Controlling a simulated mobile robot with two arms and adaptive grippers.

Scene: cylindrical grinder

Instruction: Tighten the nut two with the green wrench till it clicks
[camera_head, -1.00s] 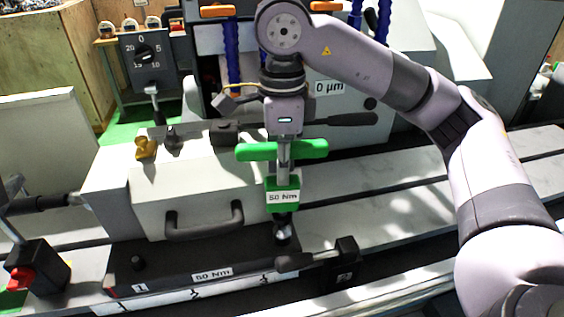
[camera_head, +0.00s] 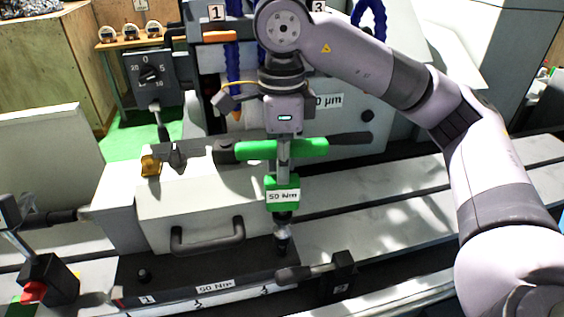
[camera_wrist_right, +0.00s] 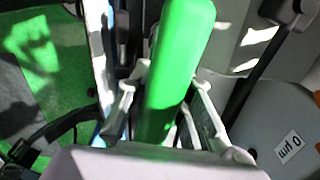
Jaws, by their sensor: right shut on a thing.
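My right gripper (camera_head: 284,140) is shut on the green wrench (camera_head: 282,188), a T-shaped tool with a green crossbar and a green "50 Nm" block. The wrench hangs upright, its dark lower end over the right part of the black base plate (camera_head: 235,262). A dark fitting (camera_head: 282,246) sits below it; I cannot tell whether they touch, or which number it bears. Another dark nut (camera_head: 143,275) is at the left, near label 1. In the right wrist view the green handle (camera_wrist_right: 178,65) lies between my fingers. My left gripper is out of view.
A light housing with a dark handle (camera_head: 208,236) stands left of the wrench. A black lever (camera_head: 318,270) sits just right of its lower end. A grey machine body with a "0 µm" display (camera_head: 328,101) is behind. A red knob (camera_head: 35,291) is at lower left.

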